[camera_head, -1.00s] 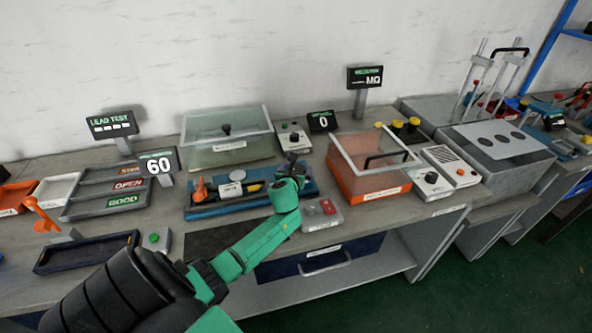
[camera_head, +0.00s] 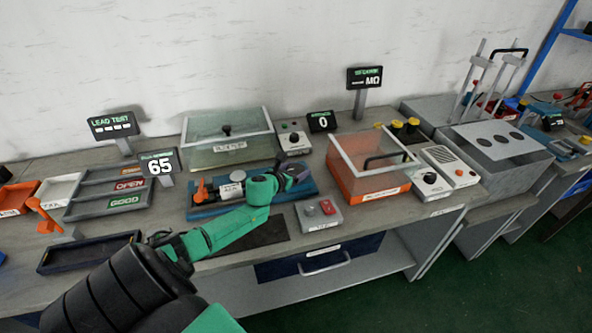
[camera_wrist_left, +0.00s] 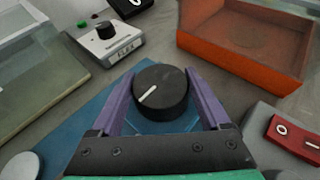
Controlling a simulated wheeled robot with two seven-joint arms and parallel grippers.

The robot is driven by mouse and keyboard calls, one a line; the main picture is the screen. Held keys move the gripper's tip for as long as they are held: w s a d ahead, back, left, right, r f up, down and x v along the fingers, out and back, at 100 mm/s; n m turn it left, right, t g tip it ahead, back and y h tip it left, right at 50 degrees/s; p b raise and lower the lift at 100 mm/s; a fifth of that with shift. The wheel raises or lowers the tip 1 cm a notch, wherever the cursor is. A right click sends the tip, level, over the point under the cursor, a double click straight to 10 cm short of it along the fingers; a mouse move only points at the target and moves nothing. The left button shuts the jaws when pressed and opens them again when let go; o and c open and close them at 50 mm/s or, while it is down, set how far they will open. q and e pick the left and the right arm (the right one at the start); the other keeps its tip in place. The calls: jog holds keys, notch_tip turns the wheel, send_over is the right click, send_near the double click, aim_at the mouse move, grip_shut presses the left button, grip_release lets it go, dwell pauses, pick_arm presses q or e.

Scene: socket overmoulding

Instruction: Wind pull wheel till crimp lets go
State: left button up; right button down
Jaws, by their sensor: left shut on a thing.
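The blue pull rig (camera_head: 290,196) lies on the bench, mostly behind my left arm. It carries an orange lever (camera_head: 200,190) at its left end and a round white gauge (camera_head: 238,175). The pull wheel, a black knob with a white line (camera_wrist_left: 160,90), sits on its right end. My left gripper (camera_head: 299,173) is shut on the wheel; in the left wrist view its purple fingers flank it. The line points to the lower left there. The pull display (camera_head: 160,163) reads 65. The crimp is hidden behind my arm. My right gripper is not in view.
An orange bin (camera_head: 370,187) is further right. A clear-lidded box (camera_head: 228,150) and a FLEX knob box (camera_wrist_left: 108,45) stand behind. A dark mat (camera_head: 262,233) lies in front.

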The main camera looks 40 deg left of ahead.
pick_arm(q)
jog(key=shift+f+m+h+b, duration=0.2)
jog(key=shift+m+h+b, duration=0.25)
jog(key=shift+m+h, duration=0.05)
jog(key=shift+r+m+h+b, duration=0.15)
jog(key=shift+m+h+b, duration=0.15)
jog(key=shift+m+h, duration=0.15)
jog(key=o, duration=1.2)
jog(key=p+v, duration=0.1)
jog(key=v, duration=1.3)
jog(key=shift+s+p, duration=0.35)
